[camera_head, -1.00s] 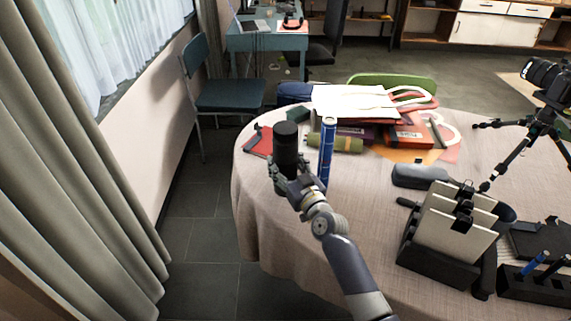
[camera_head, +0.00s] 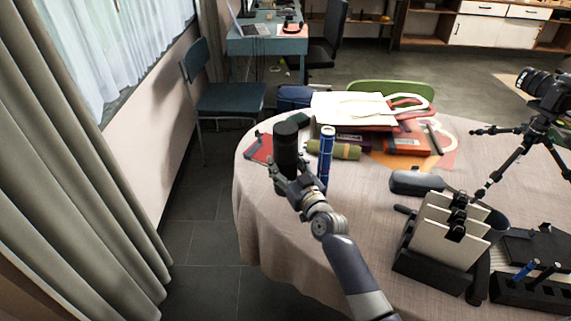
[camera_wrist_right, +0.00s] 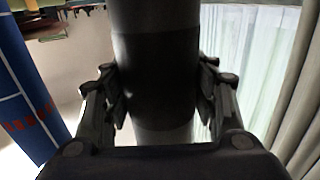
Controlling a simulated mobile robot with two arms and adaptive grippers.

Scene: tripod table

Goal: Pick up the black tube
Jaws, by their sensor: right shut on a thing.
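The black tube (camera_head: 286,146) stands upright near the left edge of the round table in the head view. My right gripper (camera_head: 284,178) is shut around its lower part. In the right wrist view the black tube (camera_wrist_right: 155,70) fills the middle, with a finger of my right gripper (camera_wrist_right: 160,98) against each side. I cannot tell whether the tube's base touches the tablecloth, as the gripper hides it. My left gripper is not in view.
A blue tube (camera_head: 326,155) stands close to the right of the black tube. A green roll (camera_head: 338,150), bags and boxes lie behind. A black file holder (camera_head: 432,268) and a tripod with a camera (camera_head: 530,130) are to the right. The tablecloth (camera_head: 270,220) in front is bare.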

